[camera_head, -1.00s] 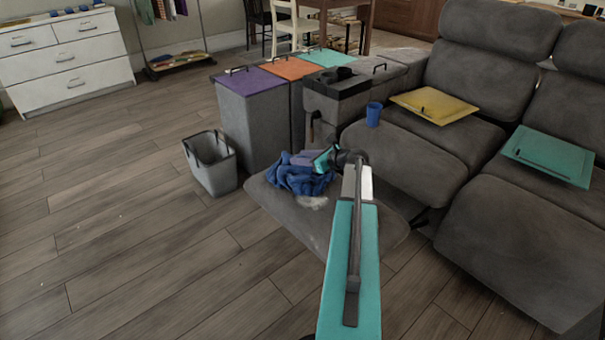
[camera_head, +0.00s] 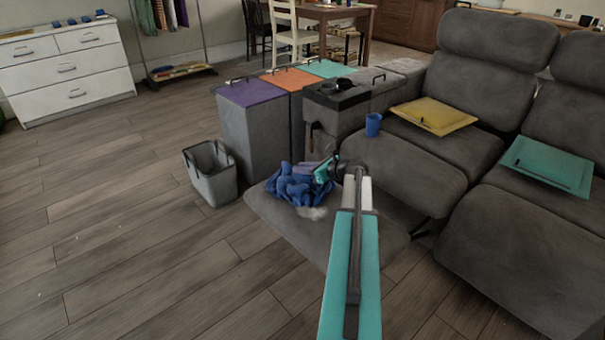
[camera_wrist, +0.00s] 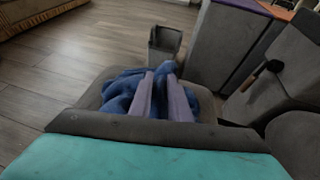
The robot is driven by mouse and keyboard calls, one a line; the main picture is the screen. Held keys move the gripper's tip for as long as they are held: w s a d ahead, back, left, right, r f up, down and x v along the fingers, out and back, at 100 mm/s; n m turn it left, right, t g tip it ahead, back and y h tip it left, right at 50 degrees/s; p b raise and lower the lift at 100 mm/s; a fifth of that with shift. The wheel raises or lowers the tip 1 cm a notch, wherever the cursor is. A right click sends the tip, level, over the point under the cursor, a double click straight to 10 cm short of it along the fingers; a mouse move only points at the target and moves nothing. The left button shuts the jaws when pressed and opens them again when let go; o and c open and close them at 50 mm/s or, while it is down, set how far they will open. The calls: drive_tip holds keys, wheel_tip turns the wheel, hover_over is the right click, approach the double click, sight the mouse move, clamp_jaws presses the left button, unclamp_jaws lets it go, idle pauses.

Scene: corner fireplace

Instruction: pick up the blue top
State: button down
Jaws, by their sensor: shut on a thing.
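The blue top (camera_head: 290,189) is a crumpled cloth at the far end of the grey footrest (camera_head: 345,232). My gripper (camera_head: 312,172) is at the top right of the cloth, with its fingers closed on a bunched part of it. In the wrist view the blue top (camera_wrist: 124,86) bulges around both sides of my gripper's pale purple fingers (camera_wrist: 162,92). The cloth between the fingertips is mostly hidden. Most of the blue top appears to hang or rest at the footrest surface; I cannot tell whether it is clear of it.
A grey open bin (camera_head: 211,175) stands on the floor left of the footrest. Tall lidded bins (camera_head: 256,130) stand behind. A blue cup (camera_head: 373,124) and a yellow cushion (camera_head: 434,116) are on the sofa at right. The floor at left is clear.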

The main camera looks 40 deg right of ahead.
wheel_tip(320, 180, up, 10)
drive_tip(key=p, duration=0.3)
drive_tip(key=shift+f, duration=0.1)
drive_tip(key=shift+a, duration=0.1)
idle(0.6)
